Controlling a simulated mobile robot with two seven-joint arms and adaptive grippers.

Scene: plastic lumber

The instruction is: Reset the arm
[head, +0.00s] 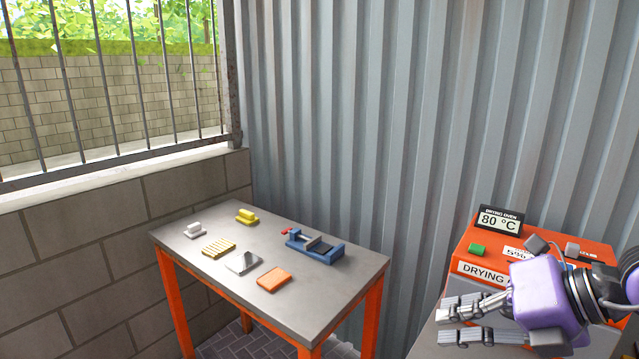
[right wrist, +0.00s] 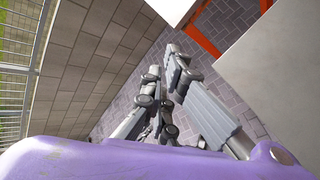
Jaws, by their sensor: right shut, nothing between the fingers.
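My right gripper (head: 440,326) is at the lower right of the head view, on a purple wrist, in front of the orange drying oven (head: 481,269). Its grey fingers point left and hold nothing. In the right wrist view the gripper (right wrist: 161,64) shows over the brick-paved floor, with its fingertips close together and nothing between them. It is well to the right of the grey-topped table (head: 330,290) and apart from the things on it. My left gripper is in neither view.
The table bears a blue vise-like device (head: 318,250), an orange block (head: 273,279), a yellow block (head: 246,216), a white piece (head: 193,230), a slatted yellow piece (head: 218,247) and a grey wedge-shaped piece (head: 242,262). A display (head: 499,221) reads 80 °C. A corrugated wall (head: 390,130) stands behind.

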